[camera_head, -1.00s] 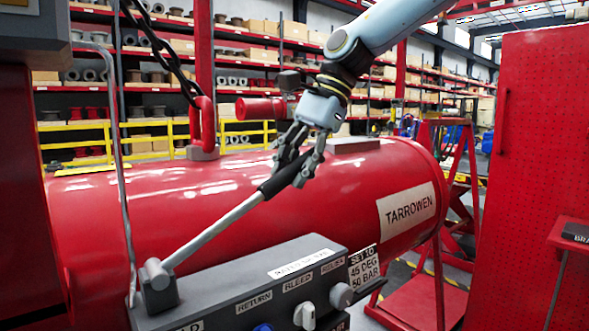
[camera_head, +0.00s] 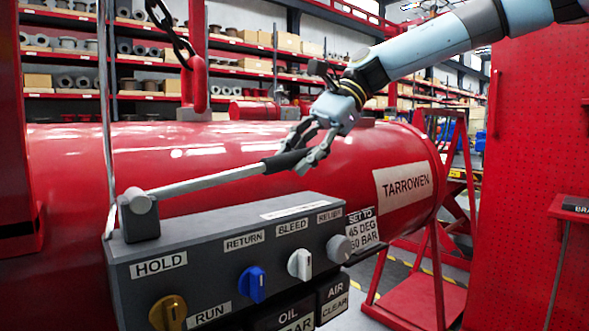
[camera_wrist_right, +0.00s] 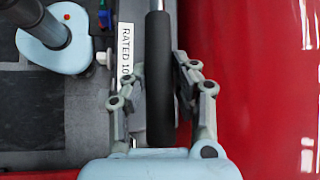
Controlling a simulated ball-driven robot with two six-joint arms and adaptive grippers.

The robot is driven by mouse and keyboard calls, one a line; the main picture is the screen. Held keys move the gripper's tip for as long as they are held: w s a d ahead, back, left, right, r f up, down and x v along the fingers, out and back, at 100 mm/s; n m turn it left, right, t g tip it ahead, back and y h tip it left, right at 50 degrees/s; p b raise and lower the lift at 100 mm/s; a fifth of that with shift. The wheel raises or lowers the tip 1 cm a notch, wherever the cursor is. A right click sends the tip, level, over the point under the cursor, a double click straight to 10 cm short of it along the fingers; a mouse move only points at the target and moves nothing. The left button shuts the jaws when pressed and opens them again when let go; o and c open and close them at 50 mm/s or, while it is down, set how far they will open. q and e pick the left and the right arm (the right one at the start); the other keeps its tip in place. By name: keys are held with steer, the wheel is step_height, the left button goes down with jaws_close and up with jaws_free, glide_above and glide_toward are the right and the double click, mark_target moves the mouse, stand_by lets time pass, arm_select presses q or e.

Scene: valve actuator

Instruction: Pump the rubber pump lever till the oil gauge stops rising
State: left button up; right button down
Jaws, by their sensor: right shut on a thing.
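The pump lever (camera_head: 205,182) is a grey metal rod with a black rubber grip (camera_head: 284,160). It rises gently to the right from a grey pivot block (camera_head: 139,216) on the dark control box. My right gripper (camera_head: 306,157) is shut on the rubber grip near its end. In the right wrist view, the black grip (camera_wrist_right: 159,75) runs between my right gripper's fingers (camera_wrist_right: 152,92). The OIL panel (camera_head: 294,312) at the bottom is cut off by the picture edge, and no gauge reading shows. My left gripper is not in view.
The control box (camera_head: 190,237) carries a brass knob (camera_head: 168,313), a blue knob (camera_head: 251,285), a white knob (camera_head: 299,264) and a grey knob (camera_head: 339,248). The red TARROWEN cylinder (camera_head: 240,143) lies behind the lever. A chain (camera_head: 165,22) hangs above it. A red perforated panel (camera_head: 540,130) stands right.

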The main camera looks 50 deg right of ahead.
mark_target(301, 201)
steer(key=shift+y, duration=0.9)
step_height(301, 201, down, 4)
steer(key=b, duration=0.4)
steer(key=shift+d+f, duration=0.1)
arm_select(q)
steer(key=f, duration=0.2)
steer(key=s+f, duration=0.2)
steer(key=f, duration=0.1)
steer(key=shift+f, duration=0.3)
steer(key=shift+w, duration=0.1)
arm_select(e)
steer(key=c, duration=1.1)
jaws_free()
steer(key=shift+o, duration=0.2)
steer(key=shift+r, duration=0.2)
steer(key=shift+d+r, duration=0.15)
steer(key=shift+d, duration=0.05)
steer(key=v, duration=1.1)
steer(key=shift+s+d, duration=0.2)
steer(key=shift+s, duration=0.1)
